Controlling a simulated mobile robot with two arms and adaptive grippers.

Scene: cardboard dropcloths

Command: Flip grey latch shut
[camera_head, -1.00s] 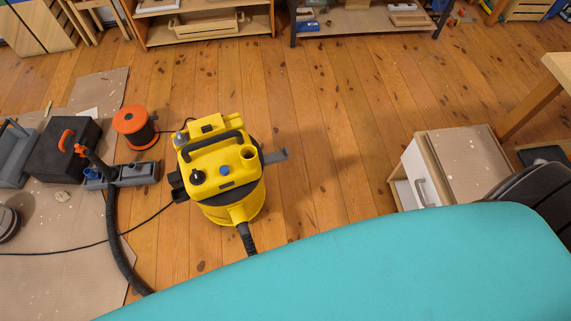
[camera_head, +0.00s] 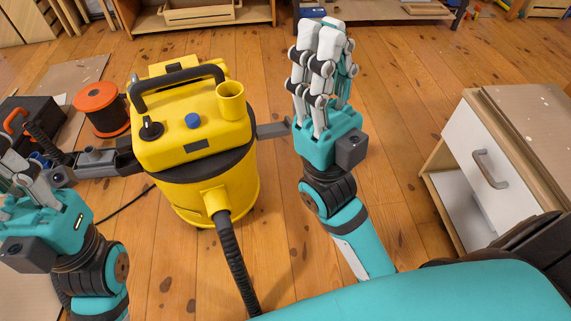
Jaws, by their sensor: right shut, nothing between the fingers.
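A yellow vacuum (camera_head: 195,125) with a black handle stands upright on the wooden floor, left of centre. A grey latch (camera_head: 272,130) sticks out sideways from its right side, just under the yellow top. The latch stands away from the drum, so it looks open. My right gripper (camera_head: 325,30) is shut and empty, its fingers pointing up and away. It is just right of the latch's outer end; I cannot tell if they touch. My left gripper (camera_head: 15,175) is at the left edge, partly cut off, away from the vacuum; its opening is unclear.
A black hose (camera_head: 232,260) runs from the vacuum's front towards me. An orange cable reel (camera_head: 101,109) and a black toolbox (camera_head: 35,115) are at left. A white-fronted cabinet (camera_head: 475,165) stands at right.

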